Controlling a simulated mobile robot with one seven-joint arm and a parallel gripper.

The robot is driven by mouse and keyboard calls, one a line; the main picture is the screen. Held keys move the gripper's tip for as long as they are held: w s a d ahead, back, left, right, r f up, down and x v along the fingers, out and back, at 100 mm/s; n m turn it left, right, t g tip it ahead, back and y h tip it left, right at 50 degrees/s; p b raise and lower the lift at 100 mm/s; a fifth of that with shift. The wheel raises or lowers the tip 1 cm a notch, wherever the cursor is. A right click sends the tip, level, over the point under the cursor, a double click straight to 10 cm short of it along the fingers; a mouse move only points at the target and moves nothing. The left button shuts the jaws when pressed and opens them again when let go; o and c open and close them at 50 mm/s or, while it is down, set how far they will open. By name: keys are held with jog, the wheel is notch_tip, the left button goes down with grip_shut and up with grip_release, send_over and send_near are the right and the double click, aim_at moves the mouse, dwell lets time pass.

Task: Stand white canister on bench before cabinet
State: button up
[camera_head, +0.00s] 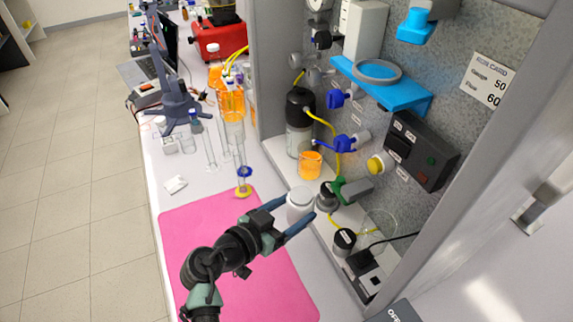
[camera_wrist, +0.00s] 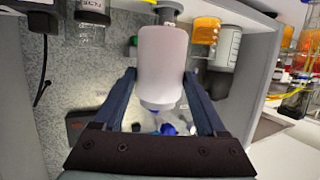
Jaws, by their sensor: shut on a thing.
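The white canister (camera_head: 299,206) is between the two blue fingers of my gripper (camera_head: 292,219), at the front edge of the cabinet. In the wrist view the canister (camera_wrist: 163,62) fills the space between the fingers (camera_wrist: 160,92), which are shut on it. The cabinet (camera_head: 283,152) has a grey speckled back panel and a white floor holding several items. The bench (camera_head: 182,199) is white and runs in front of the cabinet, with a pink mat on it. Whether the canister's base touches a surface cannot be told.
The pink mat (camera_head: 228,228) is clear apart from my arm above it. A cylinder with a yellow base (camera_head: 244,190) stands at its far edge. A dark-capped jar (camera_head: 326,196) and an orange beaker (camera_head: 310,166) stand inside the cabinet near the canister. Tall glassware (camera_head: 232,105) is farther back.

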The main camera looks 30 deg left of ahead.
jog(key=shift+s+d+f+b, duration=0.2)
jog(key=shift+f+b, duration=0.45)
jog(key=shift+f, duration=1.05)
jog(key=shift+s+d+f+b, duration=0.15)
jog(key=shift+f+b, duration=0.45)
jog(key=shift+f, duration=1.05)
jog(key=shift+s+d+f+b, duration=0.2)
jog(key=shift+f+b, duration=0.45)
jog(key=shift+f, duration=1.05)
jog(key=shift+f+b, duration=0.65)
jog(key=shift+b, duration=0.2)
jog(key=o, duration=1.6)
jog(key=shift+c, duration=0.2)
jog(key=shift+s, duration=0.1)
jog(key=b+v, duration=0.2)
jog(key=v, duration=1)
jog(key=shift+s+r, duration=0.15)
jog(key=shift+s, duration=0.25)
